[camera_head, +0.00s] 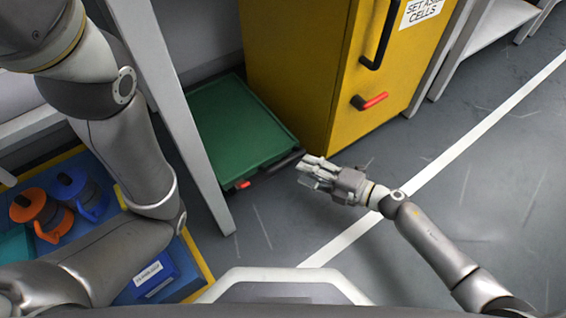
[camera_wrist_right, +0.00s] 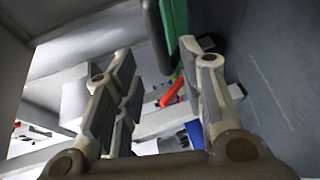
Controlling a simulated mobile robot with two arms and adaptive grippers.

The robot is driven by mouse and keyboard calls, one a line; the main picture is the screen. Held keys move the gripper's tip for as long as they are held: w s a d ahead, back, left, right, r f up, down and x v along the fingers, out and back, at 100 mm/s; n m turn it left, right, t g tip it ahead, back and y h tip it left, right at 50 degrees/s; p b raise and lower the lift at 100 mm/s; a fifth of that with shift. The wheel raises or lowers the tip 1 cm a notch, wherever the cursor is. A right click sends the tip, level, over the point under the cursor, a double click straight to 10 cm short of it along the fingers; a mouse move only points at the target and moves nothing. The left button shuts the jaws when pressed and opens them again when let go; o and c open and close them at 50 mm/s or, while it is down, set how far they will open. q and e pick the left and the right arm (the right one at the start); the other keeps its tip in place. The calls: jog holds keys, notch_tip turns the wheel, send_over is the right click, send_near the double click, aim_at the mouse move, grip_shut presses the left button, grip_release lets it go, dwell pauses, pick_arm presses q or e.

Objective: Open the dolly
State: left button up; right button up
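The dolly (camera_head: 232,118) is a low box with a flat green lid, on the floor between the white table leg and the yellow cabinet. A dark bar handle (camera_head: 284,161) runs along its front edge, and a small red lever (camera_head: 243,184) sits at the front left corner. My right gripper (camera_head: 305,172) is beside the right end of the handle. In the right wrist view its fingers (camera_wrist_right: 158,52) are apart, with nothing held; the dark bar (camera_wrist_right: 154,34), green edge (camera_wrist_right: 177,18) and red lever (camera_wrist_right: 172,90) show beyond. My left gripper is out of view.
The yellow cabinet (camera_head: 292,62) with a red-gripped handle (camera_head: 375,101) stands right of the dolly. The white table leg (camera_head: 178,110) is close on the left. Blue and orange reels (camera_head: 40,213) lie at lower left. The grey floor at right is clear.

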aim_at(289, 163)
jog(key=shift+b+x, duration=1.4)
jog(key=shift+x, duration=2.4)
jog(key=shift+c, duration=0.4)
grip_shut()
jog(key=shift+f, duration=0.1)
